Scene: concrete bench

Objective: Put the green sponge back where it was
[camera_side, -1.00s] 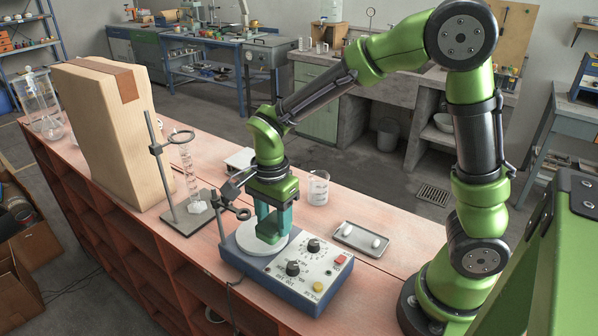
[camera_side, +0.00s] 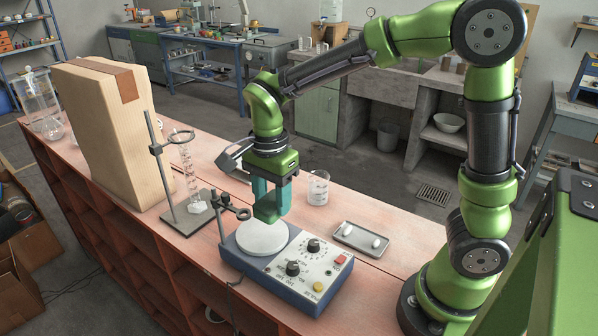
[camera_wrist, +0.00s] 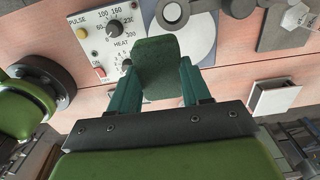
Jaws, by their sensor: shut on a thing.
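My gripper (camera_side: 271,197) is shut on the green sponge (camera_side: 266,213) and holds it in the air. In the side view it hangs above the far edge of the hot plate's round white top (camera_side: 262,240), apart from it. In the wrist view the sponge (camera_wrist: 160,65) sits between the two teal fingers of my gripper (camera_wrist: 159,84). The hot plate (camera_side: 300,268) is a blue box with knobs and buttons; its panel shows at upper left in the wrist view (camera_wrist: 105,40). The sponge hides part of the hot plate there.
A glass beaker (camera_side: 318,190) and a grey tray (camera_side: 352,244) with white pieces are to the right. A tall wooden block (camera_side: 115,130) stands left.

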